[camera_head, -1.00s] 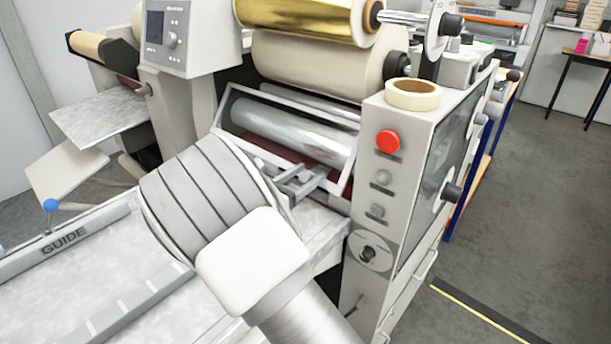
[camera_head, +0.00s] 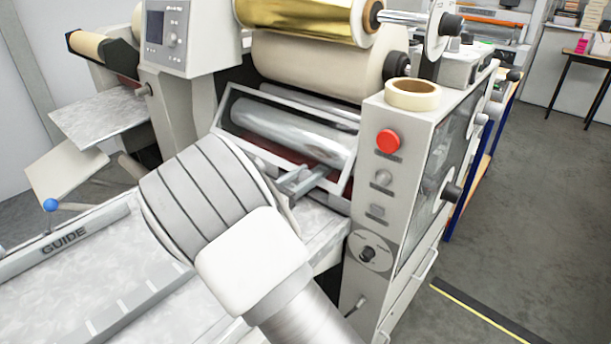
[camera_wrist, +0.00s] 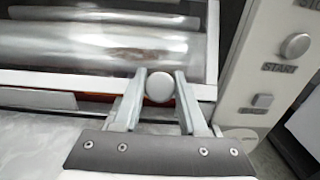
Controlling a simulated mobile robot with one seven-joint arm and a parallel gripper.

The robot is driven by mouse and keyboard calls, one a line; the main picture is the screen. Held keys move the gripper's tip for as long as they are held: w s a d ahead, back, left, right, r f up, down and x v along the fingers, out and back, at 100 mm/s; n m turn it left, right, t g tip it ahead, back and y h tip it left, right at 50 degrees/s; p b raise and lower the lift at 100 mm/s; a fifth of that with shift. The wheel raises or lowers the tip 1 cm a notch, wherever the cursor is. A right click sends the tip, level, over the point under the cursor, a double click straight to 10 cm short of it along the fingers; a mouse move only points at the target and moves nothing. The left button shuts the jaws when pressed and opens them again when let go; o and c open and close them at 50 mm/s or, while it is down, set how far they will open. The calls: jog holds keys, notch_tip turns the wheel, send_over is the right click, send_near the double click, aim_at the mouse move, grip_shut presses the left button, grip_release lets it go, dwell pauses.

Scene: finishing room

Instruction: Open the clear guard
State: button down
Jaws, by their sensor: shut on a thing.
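The clear guard (camera_head: 222,108) is a see-through panel in a pale frame, tilted in front of the shiny metal roller (camera_head: 270,128). Its lower frame bar also shows in the wrist view (camera_wrist: 60,82). A round white knob (camera_wrist: 159,87) sits at that lower bar, toward its right end. My gripper (camera_wrist: 160,80) has one finger on each side of the knob and is shut on it. In the head view my gripper (camera_head: 305,180) reaches the lower right part of the guard; my wrist hides the guard's lower left edge, and the knob cannot be made out there.
The machine's side panel, with a red button (camera_head: 388,141) and grey buttons, stands close at the right. A tape roll (camera_head: 413,94) lies on top. A gold foil roll (camera_head: 300,15) and a cream roll (camera_head: 320,67) hang above the guard. The feed table (camera_head: 130,285) lies in front.

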dwell(0.7)
notch_tip(320, 180, up, 17)
jog(key=s+a+g+y+p, duration=0.1)
jog(key=s+g+y+p, duration=0.1)
jog(key=p, duration=1.4)
jog(key=shift+a+g+y+p, duration=0.3)
jog(key=shift+g+y+p, duration=0.1)
jog(key=shift+g, duration=0.5)
jog(key=c, duration=1.4)
grip_release()
jog(key=o, duration=0.9)
jog(key=shift+f, duration=0.2)
jog(key=shift+o, duration=0.2)
jog(key=shift+s+a, duration=0.1)
jog(key=shift+s, duration=0.05)
jog(key=b+v, duration=0.2)
jog(key=v, duration=1.5)
jog(key=shift+r+b, duration=0.15)
jog(key=shift+b, duration=0.2)
